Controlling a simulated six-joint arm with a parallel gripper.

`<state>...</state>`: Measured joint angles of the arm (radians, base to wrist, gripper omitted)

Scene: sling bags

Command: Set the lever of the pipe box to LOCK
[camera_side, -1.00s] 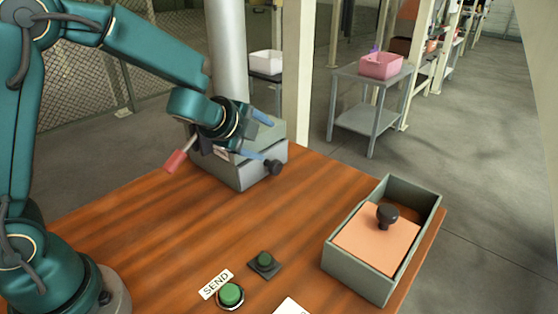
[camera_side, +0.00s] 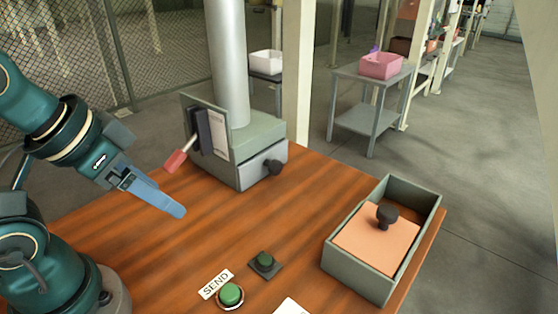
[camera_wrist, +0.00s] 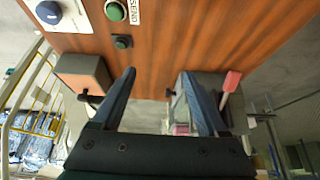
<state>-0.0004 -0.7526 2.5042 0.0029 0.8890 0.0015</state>
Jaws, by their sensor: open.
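The pipe box (camera_side: 258,143) is grey-green and stands at the back of the table, with a silver pipe (camera_side: 226,60) rising from it. Its lever (camera_side: 177,160) has a red grip that sticks out and down to the left from a dark mount beside a pale label plate (camera_side: 217,135). The label's words are too small to read. The red grip also shows in the wrist view (camera_wrist: 231,82), just beyond the right finger. My gripper (camera_side: 176,207) is open and empty, in front of and below the lever, apart from it. Both fingers show in the wrist view (camera_wrist: 158,74).
A drawer with a black knob (camera_side: 274,167) is on the pipe box's front. A grey open-topped box (camera_side: 358,275) with a peach lid and dark knob stands at the right. A green button (camera_side: 230,294) sits by the SEND label (camera_side: 216,284). The table's middle is clear.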

